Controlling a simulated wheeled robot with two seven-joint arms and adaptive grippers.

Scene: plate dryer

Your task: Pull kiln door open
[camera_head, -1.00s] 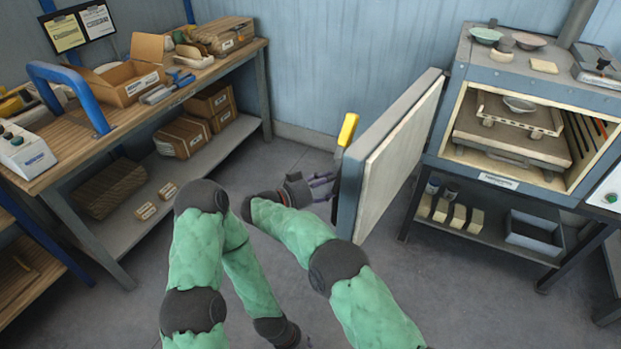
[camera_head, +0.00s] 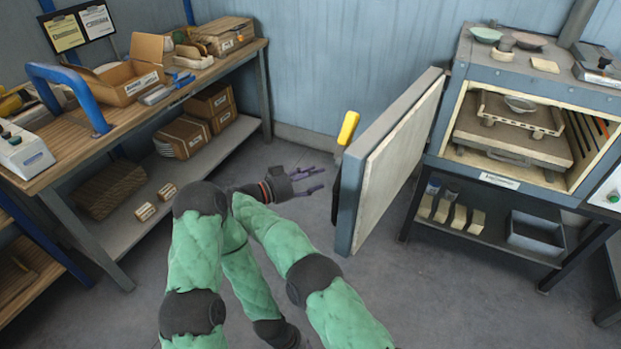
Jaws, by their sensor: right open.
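The kiln door (camera_head: 398,165) stands swung wide open to the left of the kiln (camera_head: 510,125), its pale inner face turned to the right. The yellow handle (camera_head: 348,128) is on the door's far left side, partly hidden by the door. My right gripper (camera_head: 318,181) is open and empty, left of the door and apart from the handle. My left arm hangs low at the bottom; its gripper is not visible.
The kiln chamber holds a rack with a dish (camera_head: 520,104). A wooden workbench (camera_head: 90,140) with boxes and tools runs along the left. Bowls (camera_head: 486,35) sit on the kiln top. Grey floor is free between bench and door.

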